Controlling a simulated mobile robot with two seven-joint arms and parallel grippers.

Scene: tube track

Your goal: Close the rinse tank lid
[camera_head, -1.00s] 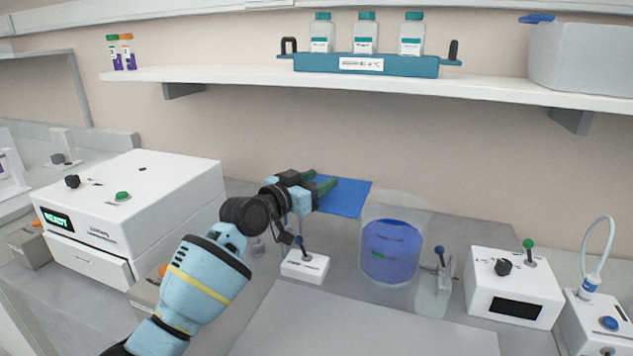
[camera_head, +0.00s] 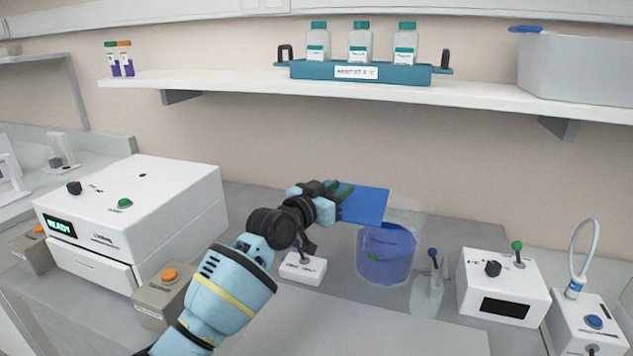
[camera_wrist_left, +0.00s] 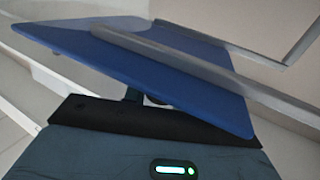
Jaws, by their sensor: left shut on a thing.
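The rinse tank (camera_head: 386,262) is a clear container with blue liquid in it, standing on the counter right of my left gripper. The blue lid (camera_head: 365,206) is a flat panel at the tank's upper left, tilted, with its right end over the tank's left rim. My left gripper (camera_head: 340,190) is at the lid's left part and is shut on it. In the left wrist view the lid (camera_wrist_left: 150,70) fills the middle, with a grey finger across it. Whether the lid touches the tank rim is hard to tell. My right gripper is not seen.
A small white switch box (camera_head: 303,268) sits below my left arm. A clear holder with a blue-topped lever (camera_head: 428,285) and a white box with a green-topped lever (camera_head: 503,287) stand right of the tank. The shelf with a teal bottle rack (camera_head: 370,73) is above.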

